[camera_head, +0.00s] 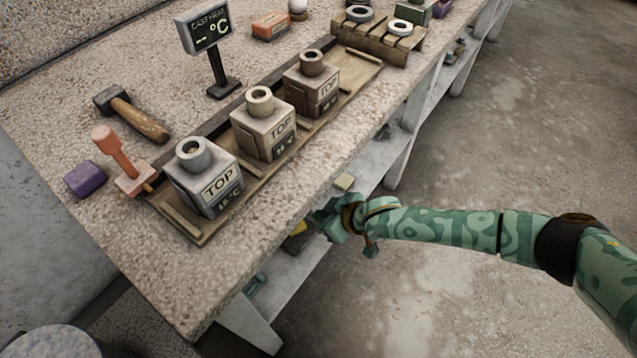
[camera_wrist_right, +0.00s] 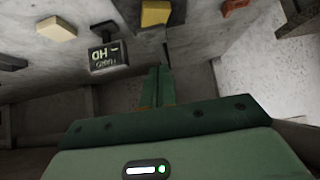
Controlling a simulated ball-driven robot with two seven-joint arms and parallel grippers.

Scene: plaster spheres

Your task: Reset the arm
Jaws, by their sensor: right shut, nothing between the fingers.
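My right arm, patterned in green, comes in from the right in the head view. Its gripper (camera_head: 335,218) is beside the front edge of the stone-topped bench (camera_head: 270,255), over the lower shelf side. In the right wrist view the two green fingers (camera_wrist_right: 157,88) are together with nothing between them. Below and around the gripper are items on the lower shelf: a yellow block (camera_wrist_right: 155,13), a cream block (camera_wrist_right: 57,28) and a small dark sign (camera_wrist_right: 108,55). My left gripper does not show in either view.
On the bench, a wooden tray (camera_head: 196,238) holds three "TOP" blocks (camera_head: 203,178). Open floor (camera_head: 500,130) lies to the right.

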